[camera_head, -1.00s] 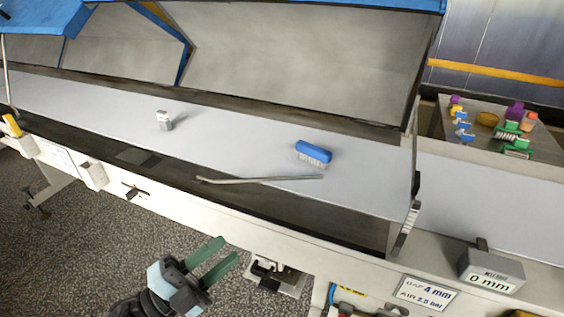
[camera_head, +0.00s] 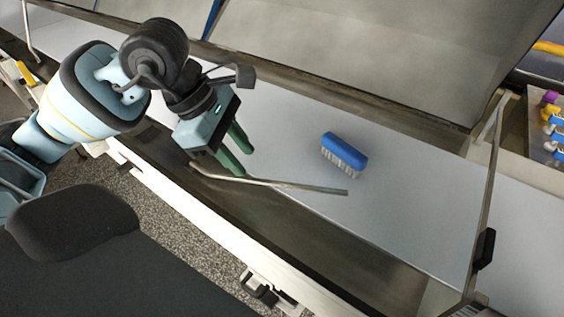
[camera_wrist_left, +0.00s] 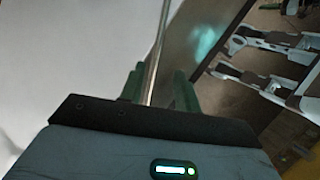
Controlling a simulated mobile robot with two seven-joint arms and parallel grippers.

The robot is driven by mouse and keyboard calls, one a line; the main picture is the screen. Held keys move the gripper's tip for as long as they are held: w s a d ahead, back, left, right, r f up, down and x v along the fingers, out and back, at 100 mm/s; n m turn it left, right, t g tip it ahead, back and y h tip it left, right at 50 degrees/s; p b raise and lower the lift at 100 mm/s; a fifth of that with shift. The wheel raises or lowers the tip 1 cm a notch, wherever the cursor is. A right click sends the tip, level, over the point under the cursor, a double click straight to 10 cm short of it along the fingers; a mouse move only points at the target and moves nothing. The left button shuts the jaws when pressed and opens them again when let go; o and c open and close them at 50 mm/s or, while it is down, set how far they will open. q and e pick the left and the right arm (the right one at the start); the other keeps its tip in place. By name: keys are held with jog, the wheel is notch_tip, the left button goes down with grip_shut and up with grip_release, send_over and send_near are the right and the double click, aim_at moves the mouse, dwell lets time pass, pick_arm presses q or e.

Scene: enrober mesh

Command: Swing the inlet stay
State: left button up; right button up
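A thin metal rod with a bent left end, which looks like the stay (camera_head: 300,186), lies slantwise over the front edge of the grey belt (camera_head: 400,215). My left gripper (camera_head: 237,157) is over the rod's left part, with its two green fingers pointing down and apart. In the left wrist view the rod (camera_wrist_left: 157,50) runs between the open fingers (camera_wrist_left: 158,88), with a gap visible beside it. I cannot tell whether they touch it. My right gripper is out of view.
A blue brush (camera_head: 344,152) lies on the belt just beyond the rod. An upright bar with a black grip (camera_head: 485,249) stands at the right end. The raised cover (camera_head: 380,70) is behind the belt. Coloured items (camera_head: 553,118) sit on a side table at far right.

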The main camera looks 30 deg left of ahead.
aim_at(261, 180)
pick_arm(q)
jog(key=x, duration=0.7)
jog(key=shift+w+a+f, duration=0.15)
jog(key=shift+w+a, duration=0.05)
grip_shut()
dwell(0.4)
